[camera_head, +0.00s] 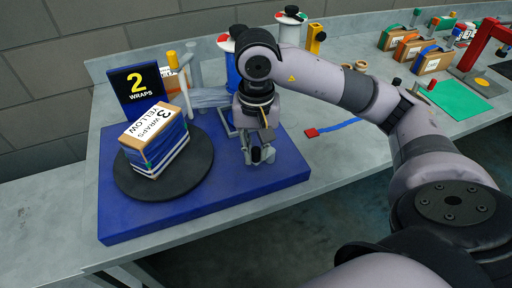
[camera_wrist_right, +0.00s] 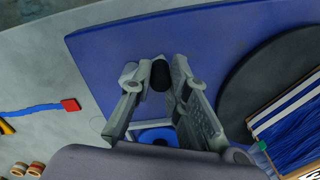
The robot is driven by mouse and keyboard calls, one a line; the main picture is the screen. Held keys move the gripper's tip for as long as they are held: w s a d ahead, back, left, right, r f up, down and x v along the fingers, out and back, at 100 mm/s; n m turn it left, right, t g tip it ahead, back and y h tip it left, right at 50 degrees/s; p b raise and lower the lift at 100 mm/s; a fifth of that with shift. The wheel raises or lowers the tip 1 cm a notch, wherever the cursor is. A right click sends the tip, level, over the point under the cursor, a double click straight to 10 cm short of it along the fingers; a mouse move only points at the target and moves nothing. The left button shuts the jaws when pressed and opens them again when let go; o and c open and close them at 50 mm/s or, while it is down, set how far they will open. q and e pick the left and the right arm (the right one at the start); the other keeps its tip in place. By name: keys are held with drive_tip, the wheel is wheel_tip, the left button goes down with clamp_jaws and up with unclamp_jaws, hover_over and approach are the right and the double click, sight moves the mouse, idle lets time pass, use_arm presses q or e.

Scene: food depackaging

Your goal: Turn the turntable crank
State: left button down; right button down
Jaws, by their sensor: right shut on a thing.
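The black round turntable (camera_head: 128,182) sits on a blue base (camera_head: 225,190) and also shows in the wrist view (camera_wrist_right: 262,85). On it stands a box (camera_head: 160,150) with a white label reading "3 YELLOW WRAPS" and blue and white bands around its sides. My right gripper (camera_head: 261,154) is over the right part of the base. In the wrist view its fingers are closed around a dark upright crank knob (camera_wrist_right: 160,76). The rest of the crank is mostly hidden by the gripper. My left gripper is not in view.
A sign reading "2 WRAPS" (camera_head: 136,85) stands behind the turntable. Clear film (camera_head: 208,98) stretches near the box towards a blue-and-white spool. A red-ended blue strap (camera_head: 335,127) lies right of the base. Several strapped boxes and a green mat (camera_head: 457,101) are farther right.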

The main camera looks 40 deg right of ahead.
drive_tip(key=shift+w, duration=0.1)
